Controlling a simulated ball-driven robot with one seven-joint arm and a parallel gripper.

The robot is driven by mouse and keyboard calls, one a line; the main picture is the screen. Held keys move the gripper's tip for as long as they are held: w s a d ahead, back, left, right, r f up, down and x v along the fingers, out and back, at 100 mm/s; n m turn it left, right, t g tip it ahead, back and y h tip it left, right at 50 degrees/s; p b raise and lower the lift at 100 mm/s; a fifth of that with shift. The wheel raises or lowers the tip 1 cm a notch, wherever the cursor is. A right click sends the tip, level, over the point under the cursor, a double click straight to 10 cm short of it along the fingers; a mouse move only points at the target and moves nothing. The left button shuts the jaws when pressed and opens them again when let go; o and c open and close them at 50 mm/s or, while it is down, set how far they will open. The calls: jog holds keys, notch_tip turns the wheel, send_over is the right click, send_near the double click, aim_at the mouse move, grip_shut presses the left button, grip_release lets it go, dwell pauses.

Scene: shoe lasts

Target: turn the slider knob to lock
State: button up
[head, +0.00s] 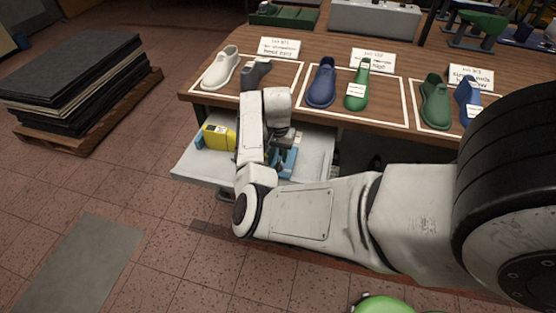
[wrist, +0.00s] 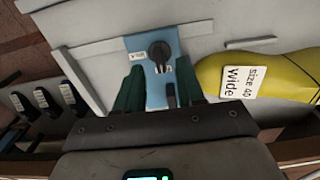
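A light blue plate (wrist: 138,45) lies in the open grey drawer (head: 205,170); it also shows in the head view (head: 288,163), partly hidden by my arm. It carries a round black knob (wrist: 160,51) near its far end and a small dark upright piece (wrist: 171,95) nearer my gripper. In the wrist view, the dark green fingers of my gripper (wrist: 158,66) stand apart on either side of the plate, with the round knob just past their tips. I cannot tell whether the fingers touch the plate. The knob's markings are too small to read.
Several small dark labelled pieces (wrist: 42,98) are at the left. The wooden table (head: 315,40) above the drawer holds shoes and lasts. A pallet stack (head: 75,75) stands at left.

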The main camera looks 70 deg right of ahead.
aim_at(278, 163)
jog(key=shift+f, duration=1.8)
jog(key=shift+c, duration=0.4)
grip_shut()
